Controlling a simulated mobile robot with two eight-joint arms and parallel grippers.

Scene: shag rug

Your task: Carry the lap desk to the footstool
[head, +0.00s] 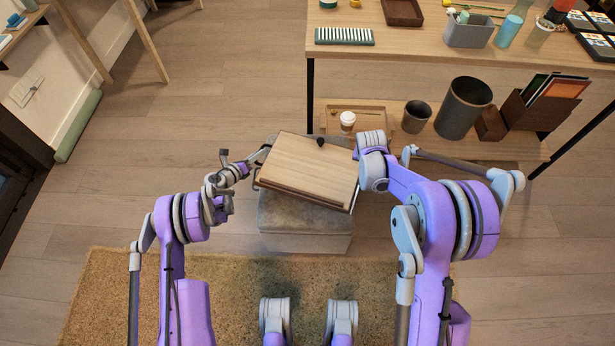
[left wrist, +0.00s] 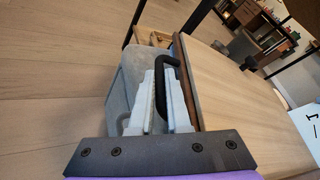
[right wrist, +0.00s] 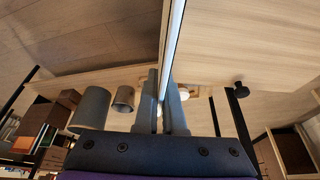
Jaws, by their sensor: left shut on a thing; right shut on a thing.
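The lap desk (head: 308,167) is a light wooden board with a darker front ledge and a small black knob. It is held above the grey footstool (head: 304,228), tilted in the head view, and covers part of its top. My left gripper (head: 262,158) is shut on the desk's left side; the left wrist view shows its fingers at a black handle (left wrist: 172,70) beside the board's edge. My right gripper (right wrist: 166,105) is shut on the opposite edge, which passes between its fingers in the right wrist view. In the head view its fingertips are hidden by my right wrist. I cannot tell whether desk and footstool touch.
A wooden table (head: 430,45) with a lower shelf stands behind. The shelf holds a tray with a white cup (head: 347,122), dark bins (head: 463,108) and a file box (head: 540,108). A tan rug (head: 110,290) lies in front.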

